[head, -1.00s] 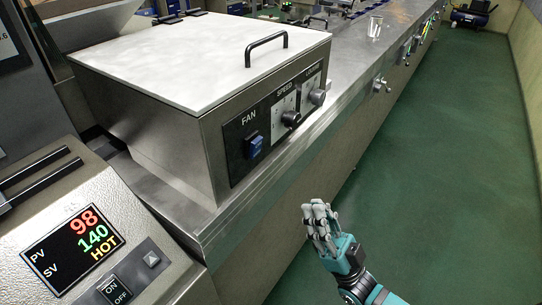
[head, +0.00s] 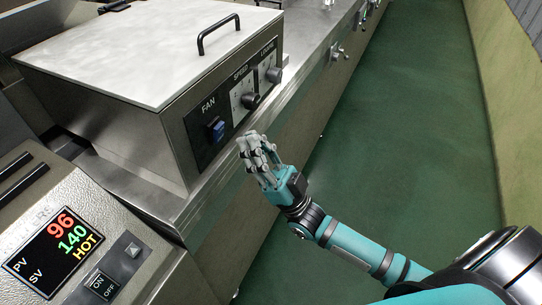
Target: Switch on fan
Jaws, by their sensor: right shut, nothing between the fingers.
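The blue fan switch (head: 216,129) sits below the word FAN on the dark control panel (head: 205,150) of a metal box with a pale lid. My right gripper (head: 250,146) is shut and empty. It is in front of the box's front face, to the right of and a little below the switch, apart from it in the picture. How far it stands from the panel is hard to tell. My left gripper is not in view.
Two dark knobs, the speed knob (head: 250,101) and another (head: 273,75), are right of the switch. A metal ledge (head: 205,200) runs under the box. A temperature display (head: 55,250) and an ON/OFF switch (head: 101,285) are at lower left. Green floor (head: 400,130) is open at right.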

